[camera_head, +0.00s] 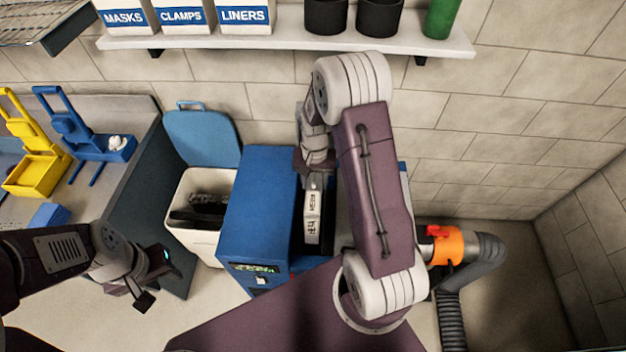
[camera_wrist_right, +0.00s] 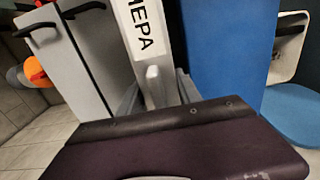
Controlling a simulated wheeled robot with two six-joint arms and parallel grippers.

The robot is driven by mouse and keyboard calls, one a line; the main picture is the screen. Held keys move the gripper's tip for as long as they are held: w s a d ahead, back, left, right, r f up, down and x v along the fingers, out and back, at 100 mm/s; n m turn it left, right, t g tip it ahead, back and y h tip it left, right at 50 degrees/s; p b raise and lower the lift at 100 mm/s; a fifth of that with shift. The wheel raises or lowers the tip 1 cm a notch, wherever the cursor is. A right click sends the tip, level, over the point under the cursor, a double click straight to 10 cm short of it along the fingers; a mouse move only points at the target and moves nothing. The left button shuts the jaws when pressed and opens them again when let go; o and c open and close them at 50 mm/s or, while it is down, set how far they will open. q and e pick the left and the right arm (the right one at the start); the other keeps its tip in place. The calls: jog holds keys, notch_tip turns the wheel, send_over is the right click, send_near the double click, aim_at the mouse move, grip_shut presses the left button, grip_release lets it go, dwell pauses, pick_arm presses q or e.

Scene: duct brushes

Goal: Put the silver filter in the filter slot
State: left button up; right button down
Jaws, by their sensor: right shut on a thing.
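The silver filter (camera_head: 312,217), a slim pale panel lettered HEPA, is held upright by my right gripper (camera_head: 314,178). In the right wrist view the filter (camera_wrist_right: 143,28) runs up from the fingers, between a blue housing wall and a grey panel. The blue machine (camera_head: 262,195) has a dark gap beside the filter, seemingly the filter slot (camera_head: 328,225). The filter is at this gap; how deep it sits cannot be told. My right arm hides part of the machine. My left gripper (camera_head: 158,280) is open and empty at the lower left, apart from the machine.
A pale bin (camera_head: 192,240) with a raised blue lid (camera_head: 202,137) and dark things inside stands left of the machine. An orange fitting (camera_head: 448,247) and dark hose (camera_head: 452,320) are at the right. A shelf (camera_head: 290,43) with boxes and pots crosses the wall above.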

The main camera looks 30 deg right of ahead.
jog(key=shift+s+a, duration=0.1)
jog(key=shift+a, duration=0.05)
jog(key=shift+s+f, duration=0.1)
jog(key=shift+s, duration=0.05)
jog(key=shift+f+b, duration=0.2)
jog(key=shift+b, duration=0.3)
notch_tip(320, 180, down, 3)
jog(key=b, duration=0.2)
jog(key=shift+b, duration=0.4)
jog(key=shift+f, duration=0.15)
